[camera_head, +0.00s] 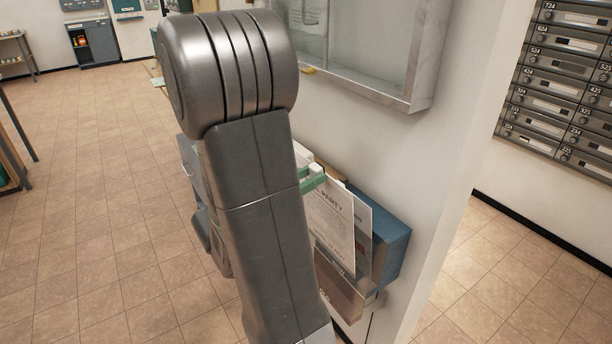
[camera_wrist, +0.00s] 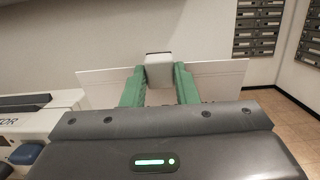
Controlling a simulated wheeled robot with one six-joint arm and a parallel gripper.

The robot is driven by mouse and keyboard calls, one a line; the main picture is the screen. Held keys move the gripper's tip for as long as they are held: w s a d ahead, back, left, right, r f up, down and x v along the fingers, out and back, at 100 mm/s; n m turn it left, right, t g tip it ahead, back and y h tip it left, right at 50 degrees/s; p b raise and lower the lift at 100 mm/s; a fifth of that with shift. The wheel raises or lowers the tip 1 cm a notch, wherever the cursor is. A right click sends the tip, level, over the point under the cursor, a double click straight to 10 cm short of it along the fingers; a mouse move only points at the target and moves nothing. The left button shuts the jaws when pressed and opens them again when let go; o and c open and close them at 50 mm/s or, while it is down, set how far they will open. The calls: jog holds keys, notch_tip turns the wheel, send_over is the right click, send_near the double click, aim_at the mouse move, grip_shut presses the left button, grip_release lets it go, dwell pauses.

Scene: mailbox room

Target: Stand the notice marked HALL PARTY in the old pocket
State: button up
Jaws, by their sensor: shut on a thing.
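A white notice (camera_head: 330,228) with the word PARTY readable at its top hangs tilted beside the wall in the head view. The rest of its heading is hidden by my arm. My gripper (camera_head: 313,183) has green fingertips at its top edge and is shut on it. In the wrist view, the green fingers of my gripper (camera_wrist: 159,88) close on a pale block (camera_wrist: 159,68), with the white sheet (camera_wrist: 222,76) spreading to both sides. A wall pocket (camera_head: 340,294) with a brownish front lies below the notice. Whether the notice's lower edge is inside it, I cannot tell.
A blue box-like holder (camera_head: 393,243) is on the wall just right of the notice, with a greyish sheet in front. A framed glass case (camera_head: 400,96) juts out above. Mailboxes (camera_head: 562,85) line the far right wall. Tiled floor (camera_head: 110,220) is open at left.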

aim_at(323, 194)
jog(key=shift+w+d+f+b, duration=0.1)
jog(key=shift+d+f+b, duration=0.05)
jog(key=shift+f+b, duration=0.8)
jog(key=shift+w+d+f+b, duration=0.1)
jog(key=shift+f+b, duration=0.4)
jog(key=shift+f, duration=0.75)
jog(key=shift+w+d+f+b, duration=0.1)
jog(key=shift+d+f+b, duration=0.05)
jog(key=shift+f+b, duration=0.8)
jog(key=shift+f, duration=0.15)
jog(key=o, duration=1)
jog(key=v, duration=1.3)
jog(key=shift+s+a, duration=0.25)
jog(key=shift+a, duration=0.1)
jog(key=shift+x, duration=6.8)
jog(key=shift+a, duration=0.1)
